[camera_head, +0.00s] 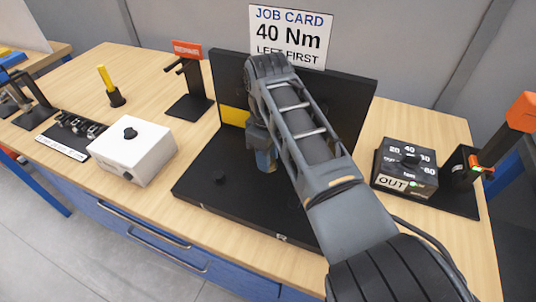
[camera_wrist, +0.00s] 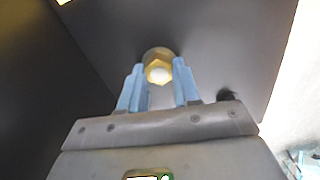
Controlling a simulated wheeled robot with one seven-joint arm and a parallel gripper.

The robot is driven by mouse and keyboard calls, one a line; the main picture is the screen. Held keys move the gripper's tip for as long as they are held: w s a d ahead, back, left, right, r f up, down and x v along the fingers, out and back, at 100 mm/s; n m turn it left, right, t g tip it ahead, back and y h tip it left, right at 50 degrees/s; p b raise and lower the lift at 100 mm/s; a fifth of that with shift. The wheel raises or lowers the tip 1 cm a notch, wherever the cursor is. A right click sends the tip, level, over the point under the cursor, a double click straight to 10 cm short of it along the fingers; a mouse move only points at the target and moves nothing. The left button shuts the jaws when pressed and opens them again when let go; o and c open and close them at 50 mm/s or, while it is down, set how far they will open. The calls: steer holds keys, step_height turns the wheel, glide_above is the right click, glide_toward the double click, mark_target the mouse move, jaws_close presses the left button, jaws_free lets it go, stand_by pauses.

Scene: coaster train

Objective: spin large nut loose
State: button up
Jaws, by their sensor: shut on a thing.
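The large nut (camera_wrist: 158,72) is brass-coloured with a pale round end at its middle, and sits against a dark panel in the wrist view. My gripper (camera_wrist: 158,78) has its two blue fingers on either side of the nut, shut on it. In the head view my gripper (camera_head: 265,160) is low in front of the black upright panel (camera_head: 350,100), and my arm hides the nut there. A job card (camera_head: 291,35) above the panel reads "40 Nm" and "LEFT FIRST".
The black base plate (camera_head: 205,190) bears a dark knob (camera_head: 219,178). A white box (camera_head: 132,150) stands left. A black dial box (camera_head: 404,165) marked "OUT" and an orange-handled tool (camera_head: 520,112) stand right. A black stand (camera_head: 190,95) is behind left. Bare wood lies between the left items.

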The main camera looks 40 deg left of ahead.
steer(key=shift+d+f+n, duration=0.1)
steer(key=shift+f+n, duration=0.05)
steer(key=shift+n, duration=0.35)
steer(key=o, duration=1.1)
steer(key=shift+c, duration=0.2)
steer(key=shift+r+b, duration=0.6)
steer(key=shift+r, duration=3.35)
